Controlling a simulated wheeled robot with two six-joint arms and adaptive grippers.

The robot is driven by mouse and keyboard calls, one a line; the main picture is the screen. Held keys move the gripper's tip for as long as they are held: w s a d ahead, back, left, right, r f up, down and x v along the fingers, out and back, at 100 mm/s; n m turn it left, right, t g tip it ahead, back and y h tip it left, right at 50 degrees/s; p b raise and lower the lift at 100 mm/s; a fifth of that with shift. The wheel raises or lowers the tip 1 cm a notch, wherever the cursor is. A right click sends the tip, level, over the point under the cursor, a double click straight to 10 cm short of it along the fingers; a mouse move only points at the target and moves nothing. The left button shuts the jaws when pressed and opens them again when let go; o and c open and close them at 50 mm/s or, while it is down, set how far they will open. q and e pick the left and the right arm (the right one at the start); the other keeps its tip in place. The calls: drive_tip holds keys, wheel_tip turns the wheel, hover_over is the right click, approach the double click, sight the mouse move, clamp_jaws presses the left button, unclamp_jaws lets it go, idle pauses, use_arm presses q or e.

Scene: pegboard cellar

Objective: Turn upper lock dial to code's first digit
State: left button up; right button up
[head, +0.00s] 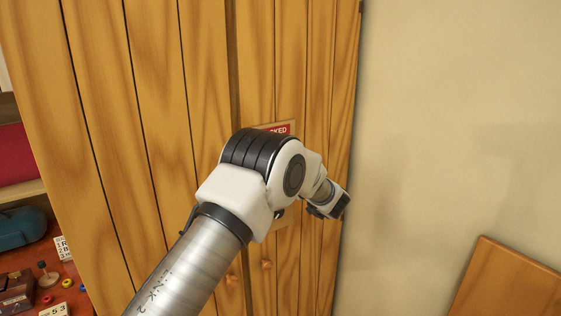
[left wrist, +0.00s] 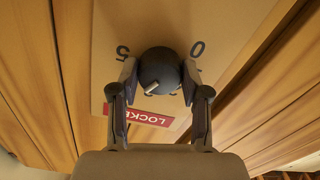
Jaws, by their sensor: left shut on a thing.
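The dark round dial (left wrist: 158,72) sits on a tan plate (left wrist: 105,25) on the wooden cabinet. A "5" and a "0" show on the plate beside it, with a pale pointer mark on the dial. My left gripper (left wrist: 159,75) is shut on the dial, one finger on each side. A red label (left wrist: 150,118), partly covered, reads "LOCKE…" upside down in the left wrist view; its "…CKED" end shows in the head view (head: 277,129). There my left arm hides the dial and fingers. My right gripper is not in view. Whether this is the upper dial cannot be told.
At lower left are a teal case (head: 22,228), a card with partly readable characters (head: 63,248) and a "53" card (head: 54,310). A wooden board (head: 510,283) stands at lower right.

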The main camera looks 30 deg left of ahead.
use_arm(q)
drive_tip(key=m+p, duration=0.1)
drive_tip(key=m, duration=0.1)
drive_tip(key=r+m+p, duration=0.1)
drive_tip(key=shift+m, duration=0.4)
drive_tip(key=m+p, duration=0.2)
drive_tip(key=m, duration=0.1)
drive_tip(key=shift+m+p, duration=0.3)
drive_tip(key=shift+p, duration=0.05)
drive_tip(key=shift+f+m+p, duration=0.2)
drive_tip(key=shift+m+p, duration=0.9)
drive_tip(key=shift+m, duration=1.4)
